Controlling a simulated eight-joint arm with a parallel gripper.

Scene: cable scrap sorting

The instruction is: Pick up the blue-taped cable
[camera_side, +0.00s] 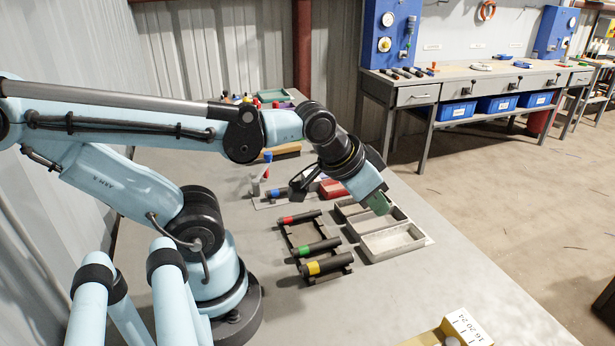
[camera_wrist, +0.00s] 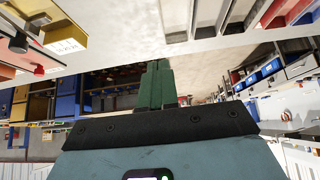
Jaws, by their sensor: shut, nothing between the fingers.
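The blue-taped cable (camera_side: 277,193) is a short black piece with a blue band, lying at the far end of a row of taped cables in the side view. My gripper (camera_side: 381,204) is to the right of it, tilted down over the grey compartment tray (camera_side: 393,252), apart from the cable. Its green fingers also show in the wrist view (camera_wrist: 157,85), pressed together with nothing between them. I cannot make out the blue-taped cable in the wrist view.
Red-taped (camera_side: 299,217), green-taped (camera_side: 316,247) and yellow-taped (camera_side: 326,264) cables lie nearer on a dark rack. A red object (camera_side: 333,189) lies behind the tray. A yellow box (camera_side: 462,328) stands at the front edge.

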